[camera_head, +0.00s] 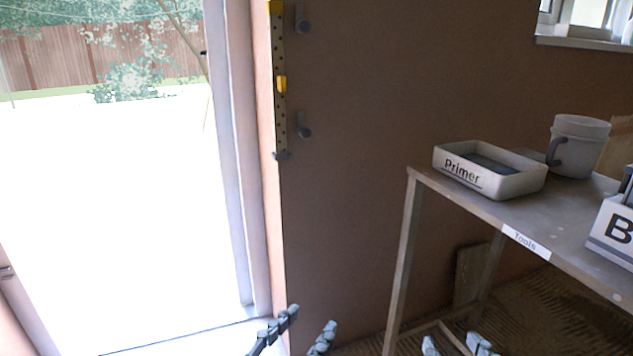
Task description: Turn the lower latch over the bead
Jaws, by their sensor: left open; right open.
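The bead (279,115) is a thin, upright, perforated strip at the wall's edge beside the doorway, with a yellow top end and a yellow piece partway down. The lower latch (304,127) is a small dark grey piece on the wall just right of the bead; it does not appear to lie across it. A similar upper latch (302,20) is above it, also to the right of the bead. My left gripper (308,324) is open and empty, low in view, well below the lower latch. My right gripper (456,344) is open at the bottom edge, only its fingertips showing.
A small grey piece (282,156) is at the bead's foot. A bench (545,225) labelled Tools stands at right, with a Primer tray (512,187), a mug-like pot (577,150) and a white box (612,232). The wall below the lower latch is clear.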

